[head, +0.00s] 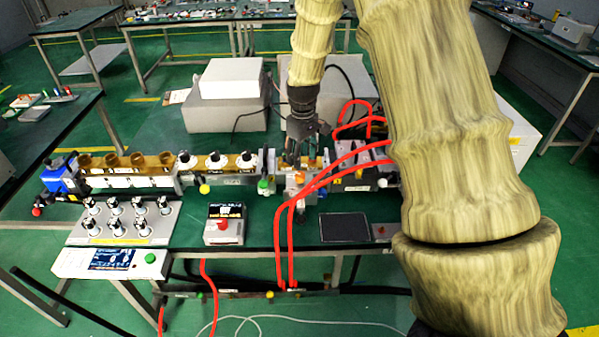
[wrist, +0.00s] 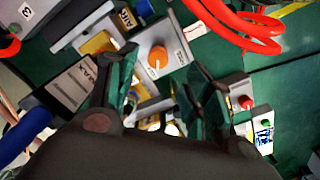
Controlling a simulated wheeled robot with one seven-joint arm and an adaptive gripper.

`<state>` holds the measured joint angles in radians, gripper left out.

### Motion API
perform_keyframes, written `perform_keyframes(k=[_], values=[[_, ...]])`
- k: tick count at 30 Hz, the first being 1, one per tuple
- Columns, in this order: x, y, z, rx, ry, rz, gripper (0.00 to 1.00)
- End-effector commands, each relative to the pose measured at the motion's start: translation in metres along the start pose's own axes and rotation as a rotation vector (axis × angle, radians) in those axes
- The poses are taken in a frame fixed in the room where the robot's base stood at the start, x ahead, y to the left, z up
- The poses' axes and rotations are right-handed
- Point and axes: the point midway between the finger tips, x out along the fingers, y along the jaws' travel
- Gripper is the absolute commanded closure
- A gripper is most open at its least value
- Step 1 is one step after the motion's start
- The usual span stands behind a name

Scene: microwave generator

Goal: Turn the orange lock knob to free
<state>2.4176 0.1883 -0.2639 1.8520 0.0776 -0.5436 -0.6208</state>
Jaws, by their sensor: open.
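The orange lock knob (wrist: 158,57) is a small round knob on a pale metal plate in the wrist view. In the head view, an orange part (head: 299,177) shows on the bench assembly just below my gripper (head: 291,161). In the wrist view, my gripper (wrist: 160,84) is open, with one dark finger on each side and nothing held. The knob appears beyond the fingertips, roughly centred in the gap and apart from them. Its base and turn marking are too small to read.
Red hoses (head: 335,172) loop close to the right of my gripper. White-topped knobs (head: 215,160) line the assembly to the left. A grey box (head: 227,108) stands behind. A black flat panel (head: 344,227) lies in front on the green bench.

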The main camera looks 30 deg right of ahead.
Motion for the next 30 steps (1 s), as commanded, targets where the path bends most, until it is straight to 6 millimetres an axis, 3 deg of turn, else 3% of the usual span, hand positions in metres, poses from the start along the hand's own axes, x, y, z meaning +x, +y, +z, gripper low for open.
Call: perform_keyframes(k=[15, 21, 30], values=[[0.067, 0.002, -0.005, -0.001, -0.007, -0.001, 0.49], [0.081, 0.002, -0.006, -0.002, -0.005, 0.0, 0.49], [0.085, 0.002, -0.005, -0.002, -0.005, 0.0, 0.49]])
